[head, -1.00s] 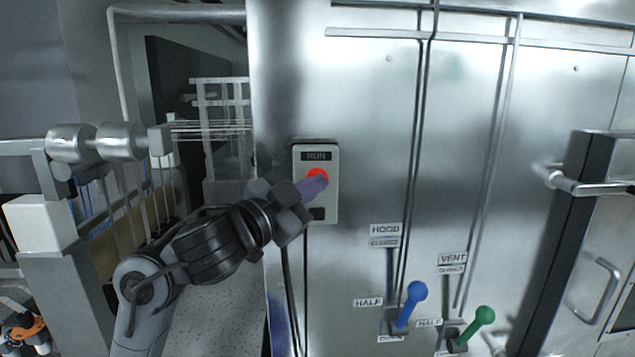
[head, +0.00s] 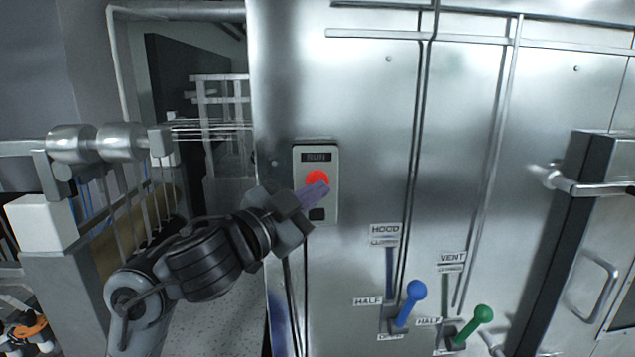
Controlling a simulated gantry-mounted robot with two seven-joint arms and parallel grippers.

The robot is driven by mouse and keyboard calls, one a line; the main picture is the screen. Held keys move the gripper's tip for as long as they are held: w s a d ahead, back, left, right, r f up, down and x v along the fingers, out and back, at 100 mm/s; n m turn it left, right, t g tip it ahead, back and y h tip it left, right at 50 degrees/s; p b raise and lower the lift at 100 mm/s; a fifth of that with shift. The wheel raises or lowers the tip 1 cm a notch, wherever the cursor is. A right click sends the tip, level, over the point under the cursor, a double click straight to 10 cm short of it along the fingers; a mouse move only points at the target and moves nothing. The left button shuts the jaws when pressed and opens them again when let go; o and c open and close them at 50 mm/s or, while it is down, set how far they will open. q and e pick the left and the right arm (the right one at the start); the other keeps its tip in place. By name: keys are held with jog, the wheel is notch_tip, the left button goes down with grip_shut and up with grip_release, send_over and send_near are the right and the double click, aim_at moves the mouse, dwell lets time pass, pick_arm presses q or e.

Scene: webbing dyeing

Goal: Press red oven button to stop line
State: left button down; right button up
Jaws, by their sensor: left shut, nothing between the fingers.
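The red button (head: 317,178) sits on a pale control box (head: 329,208) fixed to the metal oven wall. A dark display above the button reads RUN (head: 316,157). A black square (head: 316,214) is below the button. My left gripper (head: 322,186) is shut and empty, with purple-grey fingers. Its fingertips overlap the lower right edge of the button in the picture; I cannot tell whether they touch it. My right gripper is not in view.
A blue lever (head: 413,292) marked HOOD and a green lever (head: 481,315) marked VENT stand out at the lower right. An oven door with a handle (head: 597,290) is at the right edge. Rollers (head: 98,143) and webbing strands (head: 208,128) lie left.

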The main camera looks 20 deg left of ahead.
pick_arm(q)
jog(key=shift+s+d+p, duration=0.35)
jog(key=shift+s, duration=0.35)
jog(key=shift+s+d+p, duration=0.3)
jog(key=shift+s+p, duration=0.05)
jog(key=shift+s, duration=0.3)
jog(key=shift+s+d+p, duration=0.35)
jog(key=shift+s, duration=0.35)
jog(key=s+d+f+n+g+y, duration=0.1)
jog(key=s+f+g, duration=0.1)
jog(key=f, duration=1)
jog(key=s+d+f+n+g, duration=0.1)
jog(key=s+f+n+g, duration=0.15)
jog(key=f, duration=0.95)
jog(key=s+d+f+n+g+y, duration=0.1)
jog(key=f+g, duration=0.1)
jog(key=f, duration=1.1)
jog(key=s+a+f+n+g+y, duration=0.2)
jog(key=s+f+n+g, duration=0.2)
jog(key=s+f, duration=1)
jog(key=s+a+f+g+y, duration=0.2)
jog(key=s+a+g, duration=0.2)
jog(key=s, duration=0.5)
jog(key=shift+s+a+f+n, duration=0.35)
jog(key=shift+a, duration=0.4)
